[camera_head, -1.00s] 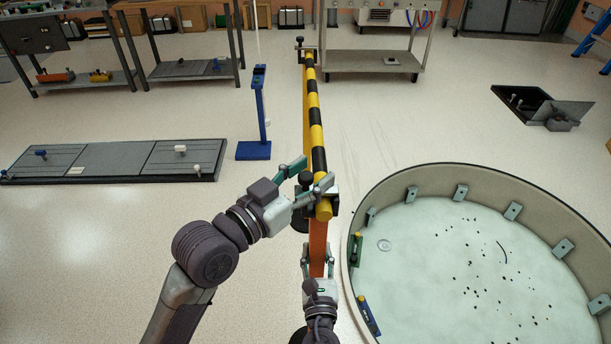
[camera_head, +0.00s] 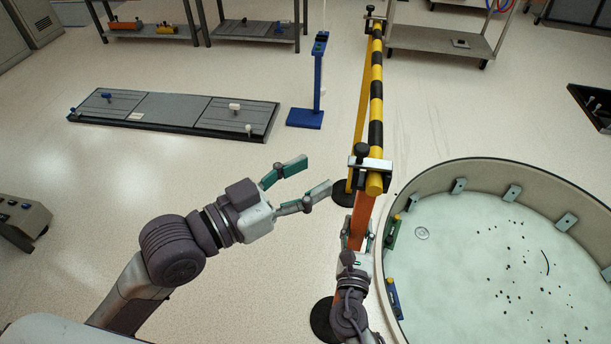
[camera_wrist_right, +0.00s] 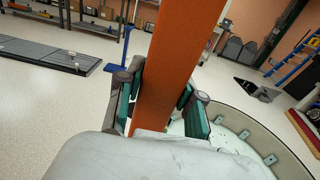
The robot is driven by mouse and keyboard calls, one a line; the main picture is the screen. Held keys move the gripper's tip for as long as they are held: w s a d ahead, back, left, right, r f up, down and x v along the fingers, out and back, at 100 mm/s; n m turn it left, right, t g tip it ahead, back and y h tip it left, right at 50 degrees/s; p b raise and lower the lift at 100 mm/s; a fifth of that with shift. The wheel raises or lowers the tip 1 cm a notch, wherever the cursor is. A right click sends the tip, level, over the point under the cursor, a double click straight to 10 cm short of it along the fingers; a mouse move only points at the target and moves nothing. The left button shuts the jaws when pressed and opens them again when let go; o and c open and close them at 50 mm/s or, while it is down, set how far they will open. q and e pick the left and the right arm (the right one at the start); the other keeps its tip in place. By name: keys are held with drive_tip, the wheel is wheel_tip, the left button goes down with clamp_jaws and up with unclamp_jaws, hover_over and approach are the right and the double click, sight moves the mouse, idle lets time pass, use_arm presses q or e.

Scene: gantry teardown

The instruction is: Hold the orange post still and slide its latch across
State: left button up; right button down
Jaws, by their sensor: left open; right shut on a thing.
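The orange post (camera_head: 360,218) stands under the near end of a yellow-and-black striped bar (camera_head: 376,100). It also fills the middle of the right wrist view (camera_wrist_right: 175,70). At its top, a grey metal latch piece (camera_head: 378,165) with a black knob (camera_head: 362,150) lies across the bar end. My left gripper (camera_head: 317,174) is open and empty, left of the post top and apart from the knob. My right gripper (camera_head: 358,238) is shut on the post below the bar, with a finger on each side in the right wrist view (camera_wrist_right: 155,108).
A large round tank (camera_head: 480,172) stands close right of the post. A blue stand (camera_head: 305,118) and a low grey panel (camera_head: 172,117) lie to the left. A trolley (camera_head: 440,38) stands near the bar's far end.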

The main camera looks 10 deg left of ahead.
drive_tip(key=c, duration=0.7)
unclamp_jaws()
drive_tip(key=shift+o, duration=0.2)
